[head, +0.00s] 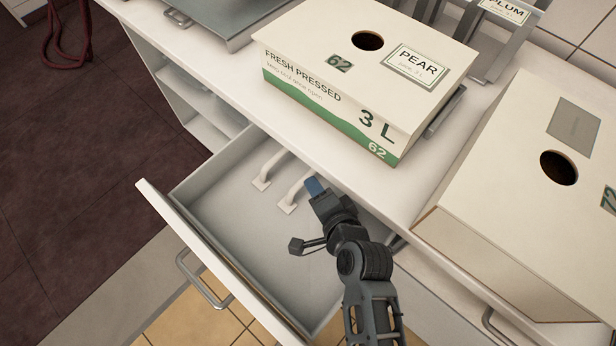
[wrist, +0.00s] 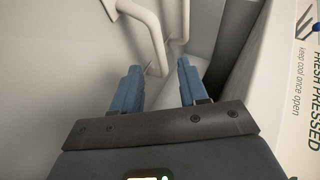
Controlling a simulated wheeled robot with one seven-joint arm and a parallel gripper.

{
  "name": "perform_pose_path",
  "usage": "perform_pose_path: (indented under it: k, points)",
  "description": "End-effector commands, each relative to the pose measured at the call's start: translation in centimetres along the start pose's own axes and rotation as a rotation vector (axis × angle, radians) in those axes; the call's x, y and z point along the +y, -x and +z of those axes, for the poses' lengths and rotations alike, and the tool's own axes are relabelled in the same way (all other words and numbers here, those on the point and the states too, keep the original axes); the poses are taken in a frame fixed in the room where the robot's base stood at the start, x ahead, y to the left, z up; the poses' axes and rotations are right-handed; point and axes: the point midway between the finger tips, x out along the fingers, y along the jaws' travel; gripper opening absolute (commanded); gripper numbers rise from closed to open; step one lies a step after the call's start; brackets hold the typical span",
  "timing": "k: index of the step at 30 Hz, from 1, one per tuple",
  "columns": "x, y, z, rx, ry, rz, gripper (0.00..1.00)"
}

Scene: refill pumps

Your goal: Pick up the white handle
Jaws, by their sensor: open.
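Two white handles lie inside the open drawer (head: 225,215). The farther handle (head: 268,166) is on the left in the head view; the nearer handle (head: 291,192) is close beside my gripper (head: 316,187). In the wrist view my gripper (wrist: 158,72) is open, with its two blue fingers apart. A white handle (wrist: 150,30) stands ahead of the fingers, and its lower end shows between the fingertips. A second white handle (wrist: 179,20) shows just behind it to the right. I cannot tell whether the fingers touch either one.
A white counter (head: 400,195) runs over the drawer's back side. On it stand a PEAR juice box (head: 330,90) and another box (head: 500,190) to the right. The drawer front (head: 220,255) and the side walls bound the space; the drawer floor left of the handles is clear.

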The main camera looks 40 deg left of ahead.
Motion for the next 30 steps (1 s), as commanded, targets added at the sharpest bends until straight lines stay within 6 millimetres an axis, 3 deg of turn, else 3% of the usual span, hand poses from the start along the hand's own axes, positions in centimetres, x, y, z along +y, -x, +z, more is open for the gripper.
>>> perform_pose_path:
  k: [12, 21, 30]
  points:
    - [-0.1, -4.9, 0.0, 0.0, -0.001, -0.001, 0.43]
    - [0.0, -5.3, 0.0, 0.001, 0.0, 0.0, 0.43]
    - [0.0, -5.3, 0.0, 0.0, 0.0, 0.0, 0.17]
